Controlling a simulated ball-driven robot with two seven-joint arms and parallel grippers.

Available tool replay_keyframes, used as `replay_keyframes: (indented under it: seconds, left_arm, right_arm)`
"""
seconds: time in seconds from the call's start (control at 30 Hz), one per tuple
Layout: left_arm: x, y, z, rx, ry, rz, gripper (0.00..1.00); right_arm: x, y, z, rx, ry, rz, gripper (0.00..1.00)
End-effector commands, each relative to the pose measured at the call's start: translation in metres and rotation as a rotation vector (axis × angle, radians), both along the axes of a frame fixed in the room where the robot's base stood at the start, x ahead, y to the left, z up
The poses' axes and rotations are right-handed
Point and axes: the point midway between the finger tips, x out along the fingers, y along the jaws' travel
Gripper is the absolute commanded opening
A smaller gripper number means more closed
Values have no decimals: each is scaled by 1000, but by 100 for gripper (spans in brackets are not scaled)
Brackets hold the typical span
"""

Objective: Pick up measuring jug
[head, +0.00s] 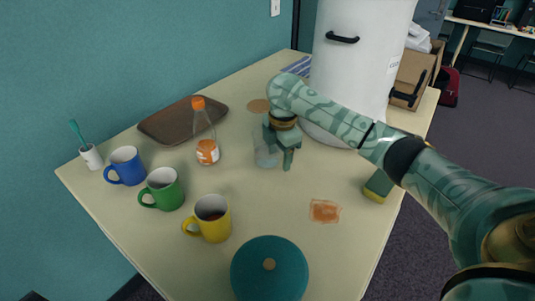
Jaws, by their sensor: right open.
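A small clear vessel, which looks like the measuring jug (264,158), stands on the table near its middle, just right of the orange-capped bottle. My right arm reaches in from the right, and my right gripper (279,156) points down at the jug. Its jaws are open, with one finger in front of the jug's right side. The gripper hides the jug's upper right part, and I cannot tell whether they touch. My left gripper is not in view.
An orange-capped bottle (206,140) stands close left of the jug. A brown tray (158,130) lies behind it. Blue (125,166), green (163,189) and yellow (211,219) mugs line the left side. A large white container (352,70) stands behind my arm. A teal lid (268,282) is in front.

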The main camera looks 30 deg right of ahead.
Motion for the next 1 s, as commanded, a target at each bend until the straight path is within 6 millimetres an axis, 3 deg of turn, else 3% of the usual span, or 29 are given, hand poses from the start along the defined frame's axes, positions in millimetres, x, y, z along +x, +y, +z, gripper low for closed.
replay_keyframes:
  seconds: [0.1,0.13,0.3,0.33,0.73,1.0]
  left_arm:
    - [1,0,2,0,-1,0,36]
    - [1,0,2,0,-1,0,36]
    - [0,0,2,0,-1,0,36]
    - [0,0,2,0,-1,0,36]
    - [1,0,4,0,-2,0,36]
    - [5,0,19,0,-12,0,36]
  right_arm:
    - [0,0,3,0,-2,0,56]
    - [0,0,3,0,-2,0,51]
    - [0,0,3,0,-2,0,4]
    - [0,0,3,0,-1,0,0]
    - [0,0,7,-1,-2,-1,0]
    - [0,0,28,1,-4,-1,0]
